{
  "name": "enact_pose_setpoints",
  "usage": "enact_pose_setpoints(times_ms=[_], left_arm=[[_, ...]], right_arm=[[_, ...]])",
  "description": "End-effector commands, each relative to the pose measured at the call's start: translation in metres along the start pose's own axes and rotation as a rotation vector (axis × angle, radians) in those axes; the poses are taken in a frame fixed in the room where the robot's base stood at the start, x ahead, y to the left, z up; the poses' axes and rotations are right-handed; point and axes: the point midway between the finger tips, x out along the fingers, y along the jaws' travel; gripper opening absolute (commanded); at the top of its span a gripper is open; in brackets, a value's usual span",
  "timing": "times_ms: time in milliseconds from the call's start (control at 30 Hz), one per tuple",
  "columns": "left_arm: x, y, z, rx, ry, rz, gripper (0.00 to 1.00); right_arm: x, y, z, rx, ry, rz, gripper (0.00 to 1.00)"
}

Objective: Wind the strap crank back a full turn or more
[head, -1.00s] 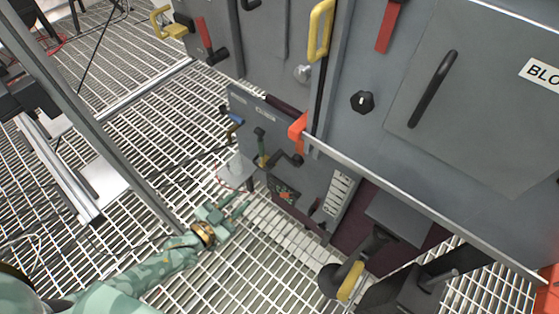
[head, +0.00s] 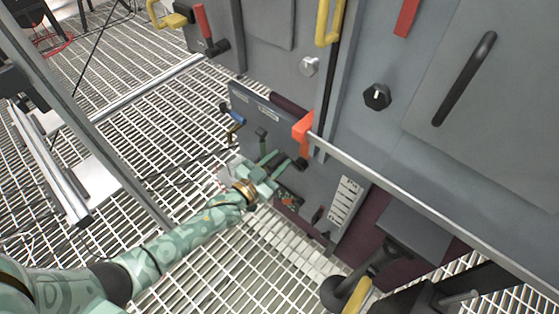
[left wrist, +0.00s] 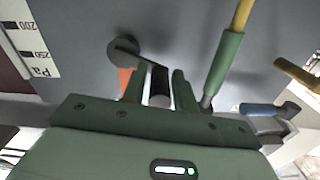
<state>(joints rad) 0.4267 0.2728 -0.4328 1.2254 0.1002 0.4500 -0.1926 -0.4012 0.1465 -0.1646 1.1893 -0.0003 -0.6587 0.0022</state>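The crank with a dark arm and grip (head: 299,164) sits on the low grey panel. In the left wrist view its round hub (left wrist: 124,48) is at upper left, and its dark cylindrical grip (left wrist: 160,88) shows between my fingers. My left gripper (head: 275,164) reaches the panel from the lower left. In the left wrist view its two green fingers (left wrist: 160,92) stand apart, one on each side of the grip. I cannot tell whether they touch it. The strap cannot be made out. My right gripper is not in view.
A green-sleeved yellow lever (left wrist: 226,62) stands close beside my fingers, with a blue handle (left wrist: 264,108) farther right. An orange block (head: 303,129) and a long rail (head: 400,190) are above the crank. Open grating floor (head: 230,275) lies below.

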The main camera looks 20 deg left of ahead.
Motion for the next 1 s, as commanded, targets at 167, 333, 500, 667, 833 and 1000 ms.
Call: enact_pose_setpoints(times_ms=[167, 333, 500, 667, 833, 1000], left_arm=[[0.0059, 0.0002, 0.0003, 0.000, -0.001, 0.000, 0.29], [0.0061, 0.0000, -0.0003, 0.000, -0.001, 0.000, 0.29], [0.0058, 0.0000, -0.0001, 0.000, -0.001, 0.000, 0.00], [0.0056, 0.0000, 0.0002, -0.002, -0.001, 0.000, 0.00], [0.0056, -0.0003, 0.0018, -0.029, -0.001, 0.000, 0.00], [0.0054, -0.0007, 0.0064, -0.105, -0.002, 0.001, 0.00]], right_arm=[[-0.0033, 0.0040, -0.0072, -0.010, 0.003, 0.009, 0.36], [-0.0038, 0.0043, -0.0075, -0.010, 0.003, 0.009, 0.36], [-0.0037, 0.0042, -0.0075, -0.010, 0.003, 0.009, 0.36], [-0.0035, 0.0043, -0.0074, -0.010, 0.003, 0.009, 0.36], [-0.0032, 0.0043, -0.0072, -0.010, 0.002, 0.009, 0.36], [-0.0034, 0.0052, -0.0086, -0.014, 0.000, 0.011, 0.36]])
